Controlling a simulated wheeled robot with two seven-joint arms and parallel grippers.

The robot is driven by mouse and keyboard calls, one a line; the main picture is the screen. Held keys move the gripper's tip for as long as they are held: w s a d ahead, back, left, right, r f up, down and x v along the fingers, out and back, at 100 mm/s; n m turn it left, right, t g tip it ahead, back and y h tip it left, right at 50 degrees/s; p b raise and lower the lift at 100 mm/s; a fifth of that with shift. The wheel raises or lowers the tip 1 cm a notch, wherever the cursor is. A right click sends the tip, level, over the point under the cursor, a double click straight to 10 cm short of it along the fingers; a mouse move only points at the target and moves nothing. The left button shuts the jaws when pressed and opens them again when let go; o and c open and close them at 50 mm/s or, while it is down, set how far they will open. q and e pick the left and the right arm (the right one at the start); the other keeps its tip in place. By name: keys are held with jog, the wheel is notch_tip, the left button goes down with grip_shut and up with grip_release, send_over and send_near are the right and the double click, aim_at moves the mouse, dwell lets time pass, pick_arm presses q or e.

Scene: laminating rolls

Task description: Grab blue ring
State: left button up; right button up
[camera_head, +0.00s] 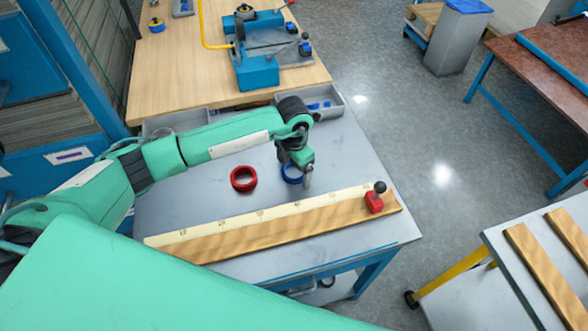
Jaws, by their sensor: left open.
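A blue ring (290,174) lies on the grey table top, partly hidden behind my left gripper. My left gripper (306,180) points down at the ring's right side and is open. Whether a finger is inside the ring or only beside it cannot be told from this view. A red ring (243,179) lies flat on the table to the left of the blue one. My right gripper is not in view.
A wooden board with a ruler scale (270,222) lies along the table's front, with a red block and black knob (375,198) at its right end. Grey bins (325,104) stand at the back. A wooden bench (165,75) with a blue clamp machine (258,72) is behind.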

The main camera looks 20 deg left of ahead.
pick_arm(q)
jog(key=c, duration=1.1)
